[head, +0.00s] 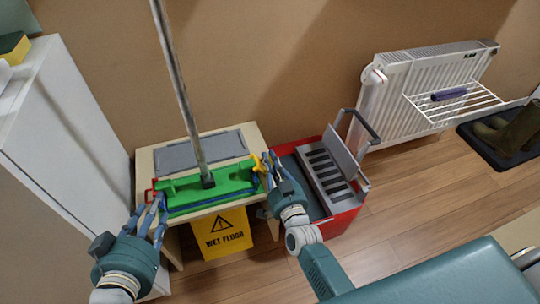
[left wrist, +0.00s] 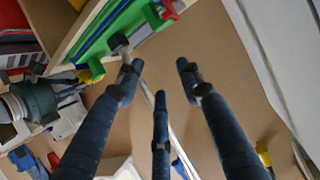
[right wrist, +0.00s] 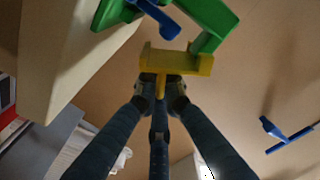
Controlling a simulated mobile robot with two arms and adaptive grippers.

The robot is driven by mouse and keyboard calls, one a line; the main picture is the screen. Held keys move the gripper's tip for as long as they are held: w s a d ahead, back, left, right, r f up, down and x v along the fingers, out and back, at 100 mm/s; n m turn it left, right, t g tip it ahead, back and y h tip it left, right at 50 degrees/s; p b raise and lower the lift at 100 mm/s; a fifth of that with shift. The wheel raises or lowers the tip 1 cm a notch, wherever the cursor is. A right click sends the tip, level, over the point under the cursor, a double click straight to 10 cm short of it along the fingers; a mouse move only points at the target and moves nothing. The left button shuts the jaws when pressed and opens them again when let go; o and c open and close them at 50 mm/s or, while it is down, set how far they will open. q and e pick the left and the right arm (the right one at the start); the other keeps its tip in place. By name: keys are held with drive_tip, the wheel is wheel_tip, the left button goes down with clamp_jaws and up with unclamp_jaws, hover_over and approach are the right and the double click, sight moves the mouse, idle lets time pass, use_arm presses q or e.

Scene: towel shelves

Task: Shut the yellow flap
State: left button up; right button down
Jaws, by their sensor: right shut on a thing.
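A green flat mop head (head: 215,182) lies on a small pale table, with a blue pad edge under it. The yellow flap (head: 258,163) is at its right end and a red flap (head: 150,192) at its left end. My right gripper (head: 270,165) is at the yellow flap. In the right wrist view its fingers are shut on the tab of the yellow flap (right wrist: 175,62), next to the green frame (right wrist: 215,20). My left gripper (head: 155,212) is near the red flap. In the left wrist view its fingers (left wrist: 160,80) are spread and empty.
The mop's pole (head: 182,85) rises from the mop head. A yellow wet floor sign (head: 222,235) stands against the table front. A red bucket with a grey wringer (head: 325,175) stands right of the table. A white cabinet (head: 65,140) is close on the left.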

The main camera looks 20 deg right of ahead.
drive_tip(key=shift+f+m, duration=0.5)
drive_tip(key=shift+m, duration=0.4)
drive_tip(key=shift+a+f+m, duration=0.15)
drive_tip(key=shift+f+m, duration=0.1)
drive_tip(key=shift+m, duration=0.25)
drive_tip(key=shift+a+f+m+b, duration=0.2)
drive_tip(key=shift+f+m+b, duration=0.2)
drive_tip(key=shift+m, duration=0.6)
use_arm(q)
drive_tip(key=shift+w+d+r+t+h, duration=0.2)
drive_tip(key=shift+w+r+t, duration=0.15)
drive_tip(key=shift+r, duration=0.45)
drive_tip(key=shift+w+d+r+t+h, duration=0.15)
drive_tip(key=shift+w+r+t, duration=0.25)
drive_tip(key=shift+r, duration=0.35)
drive_tip(key=shift+w+d+r+t+h, duration=0.1)
drive_tip(key=shift+w+d+r+t, duration=0.1)
drive_tip(key=shift+r+t, duration=0.45)
use_arm(e)
drive_tip(key=shift+a+f+m, duration=0.2)
drive_tip(key=shift+f+m, duration=0.05)
drive_tip(key=shift+m, duration=0.45)
use_arm(q)
drive_tip(key=shift+r, duration=0.25)
use_arm(e)
drive_tip(key=c, duration=1.9)
unclamp_jaws()
